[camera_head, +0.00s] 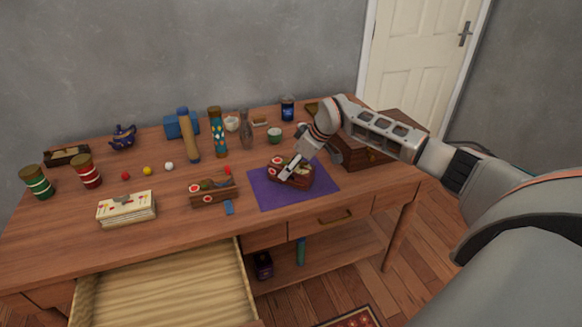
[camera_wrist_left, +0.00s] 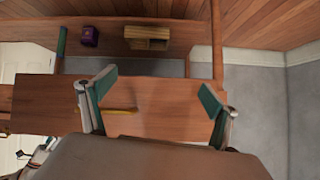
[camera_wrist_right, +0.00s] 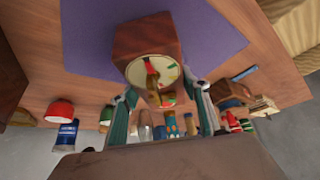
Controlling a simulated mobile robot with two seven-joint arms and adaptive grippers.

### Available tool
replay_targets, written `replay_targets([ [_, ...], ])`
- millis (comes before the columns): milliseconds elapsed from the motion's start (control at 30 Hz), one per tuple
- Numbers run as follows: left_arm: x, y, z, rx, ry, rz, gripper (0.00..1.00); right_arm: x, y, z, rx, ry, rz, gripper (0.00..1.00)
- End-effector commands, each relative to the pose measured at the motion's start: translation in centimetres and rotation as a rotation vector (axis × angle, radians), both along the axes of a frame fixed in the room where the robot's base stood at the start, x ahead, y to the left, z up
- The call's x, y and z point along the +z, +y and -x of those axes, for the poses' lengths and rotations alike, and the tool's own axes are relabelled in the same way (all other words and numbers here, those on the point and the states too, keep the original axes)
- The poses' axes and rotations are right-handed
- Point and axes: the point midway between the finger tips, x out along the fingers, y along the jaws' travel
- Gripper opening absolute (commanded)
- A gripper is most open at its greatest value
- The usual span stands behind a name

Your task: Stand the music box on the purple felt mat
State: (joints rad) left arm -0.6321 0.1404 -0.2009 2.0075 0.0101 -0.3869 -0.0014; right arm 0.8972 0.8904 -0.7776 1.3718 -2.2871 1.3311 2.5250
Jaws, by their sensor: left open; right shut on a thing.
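The music box (camera_head: 277,174) is a reddish-brown box with a pale round face on one side. My right gripper (camera_head: 291,170) is shut on it and holds it at the purple felt mat (camera_head: 309,195). In the right wrist view the box (camera_wrist_right: 147,38) sits between the fingertips of my right gripper (camera_wrist_right: 160,96), in front of the mat (camera_wrist_right: 88,35). I cannot tell whether its underside touches the mat. My left gripper (camera_wrist_left: 157,88) is open and empty in the left wrist view, and it is not in the head view.
A wooden box (camera_head: 213,196) and a blue piece (camera_head: 228,207) lie left of the mat. A green cup (camera_head: 274,134) and tall bottles stand behind. A wooden chest (camera_head: 352,153) is at the right. An open drawer (camera_head: 165,285) juts out at the front left.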

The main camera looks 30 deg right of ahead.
Motion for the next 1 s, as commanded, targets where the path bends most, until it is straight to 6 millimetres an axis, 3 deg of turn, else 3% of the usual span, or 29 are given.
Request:
replay_targets([
  [133,0.1,0.0,-0.1,0.001,-0.002,0.0,0.89,0.0,0.0,-0.1,-0.001,-0.002,0.0,0.14],
  [167,0.1,0.0,-0.1,0.001,-0.002,0.0,0.89,-0.1,0.0,0.0,0.0,0.0,0.001,0.48],
  [200,0.1,0.0,-0.1,0.001,-0.002,0.0,0.89,-0.1,0.0,0.0,0.0,0.0,0.001,0.59],
  [233,0.1,0.0,-0.1,0.001,-0.002,0.0,0.89,-0.1,0.0,0.0,0.0,0.0,0.001,0.63],
  [667,0.2,0.0,-0.1,0.0,-0.003,0.002,0.89,0.5,-0.2,0.1,0.0,-0.002,0.001,0.63],
  [1000,1.1,-0.3,-0.1,0.0,-0.003,0.012,0.89,6.1,-1.7,2.8,0.0,-0.005,0.004,0.63],
])
